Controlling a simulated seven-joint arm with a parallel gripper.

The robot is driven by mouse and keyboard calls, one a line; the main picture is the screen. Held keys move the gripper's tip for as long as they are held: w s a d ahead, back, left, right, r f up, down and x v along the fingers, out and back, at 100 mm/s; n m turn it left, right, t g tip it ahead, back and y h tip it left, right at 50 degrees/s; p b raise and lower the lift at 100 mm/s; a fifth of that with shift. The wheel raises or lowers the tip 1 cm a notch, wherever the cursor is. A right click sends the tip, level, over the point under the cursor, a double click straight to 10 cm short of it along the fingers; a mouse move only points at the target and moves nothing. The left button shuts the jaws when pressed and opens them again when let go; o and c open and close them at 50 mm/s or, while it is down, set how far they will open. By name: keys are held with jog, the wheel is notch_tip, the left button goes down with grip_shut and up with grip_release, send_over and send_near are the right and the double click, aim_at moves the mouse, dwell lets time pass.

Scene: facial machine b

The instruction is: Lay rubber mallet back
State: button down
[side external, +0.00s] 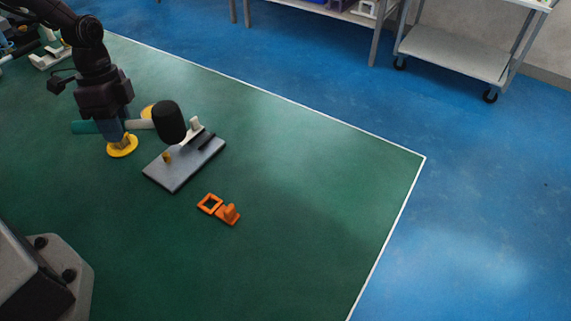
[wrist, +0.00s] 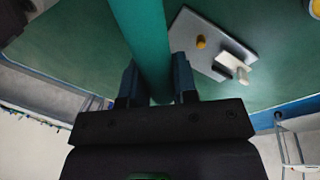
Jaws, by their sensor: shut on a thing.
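The rubber mallet has a black head (side external: 169,121), a pale shaft and a teal handle (side external: 86,127). My gripper (side external: 117,131) is shut on the handle. In the wrist view the teal handle (wrist: 146,40) runs between the two fingers of my gripper (wrist: 154,80). The mallet lies roughly level, its head toward the grey plate (side external: 173,179). Whether the head touches anything on the plate cannot be told. The plate also shows in the wrist view (wrist: 207,22), with a brass peg (wrist: 201,42) and a white bracket (wrist: 232,63).
A yellow round piece (side external: 122,149) lies below my gripper in the side view. Orange parts (side external: 228,214) lie in front of the plate. The green mat (side external: 310,210) is clear to the right. A grey cart (side external: 455,52) stands beyond it.

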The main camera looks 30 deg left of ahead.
jog(key=d+r+n+t, duration=0.1)
jog(key=d+n, duration=0.9)
jog(key=d, duration=1.4)
jog(key=shift+w+r+n+t, duration=0.25)
jog(key=shift+w+n+t, duration=0.15)
jog(key=shift+w, duration=0.05)
jog(key=shift+d, duration=0.1)
send_over(301, 205)
jog(key=a, duration=0.1)
jog(key=f, duration=0.8)
jog(key=shift+s+a+f, duration=0.1)
jog(key=shift+s+f, duration=0.3)
jog(key=shift+w+d+f, duration=0.15)
jog(key=shift+w+f, duration=0.1)
jog(key=shift+f, duration=0.7)
jog(key=shift+w+d+f, duration=0.15)
jog(key=shift+w+f, duration=0.05)
jog(key=shift+f, duration=0.75)
jog(key=c, duration=0.9)
grip_release()
